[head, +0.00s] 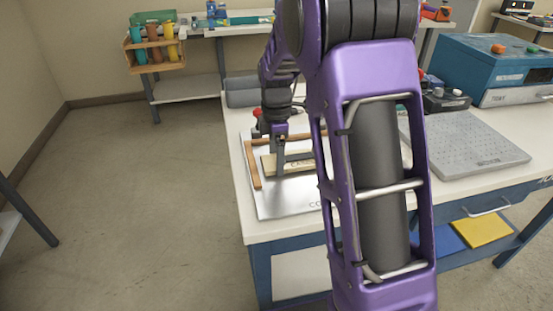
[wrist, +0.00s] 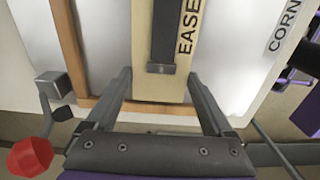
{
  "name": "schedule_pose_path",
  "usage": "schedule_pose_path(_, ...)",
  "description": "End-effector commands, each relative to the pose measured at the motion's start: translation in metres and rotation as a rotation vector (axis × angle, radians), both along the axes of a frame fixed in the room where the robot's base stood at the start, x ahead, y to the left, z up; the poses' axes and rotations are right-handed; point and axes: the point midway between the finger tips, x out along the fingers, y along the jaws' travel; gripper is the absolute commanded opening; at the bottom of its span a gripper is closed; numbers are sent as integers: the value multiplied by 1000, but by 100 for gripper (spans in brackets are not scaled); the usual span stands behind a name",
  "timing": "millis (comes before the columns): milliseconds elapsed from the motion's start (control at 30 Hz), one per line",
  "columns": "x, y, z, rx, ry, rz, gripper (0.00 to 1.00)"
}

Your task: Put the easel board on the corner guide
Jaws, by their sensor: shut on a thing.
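The easel board (wrist: 146,50) is a pale wooden board with dark lettering and a raised dark strip along it; it also shows in the head view (head: 268,163). My gripper (wrist: 160,78) is shut on it, one finger at each long edge near one end. The corner guide (head: 285,207) is a bright metal plate with two brown wooden strips meeting in a corner; it also shows in the wrist view (wrist: 103,45). The board is over the plate, its held end close to one strip, with a gap to the other. I cannot tell whether it touches the plate. My arm hides part of both.
The guide lies on a white-topped workbench (head: 240,170). A grey perforated plate (head: 465,145) and a blue machine (head: 490,65) stand to the right. A red knob (wrist: 30,157) is close to my gripper.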

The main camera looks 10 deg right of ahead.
Motion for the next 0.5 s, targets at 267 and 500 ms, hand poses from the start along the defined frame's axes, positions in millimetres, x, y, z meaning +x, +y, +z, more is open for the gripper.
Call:
schedule_pose_path(267,0,0,-3,0,-1,0,28)
schedule_pose_path(500,0,0,-6,0,-1,0,100)
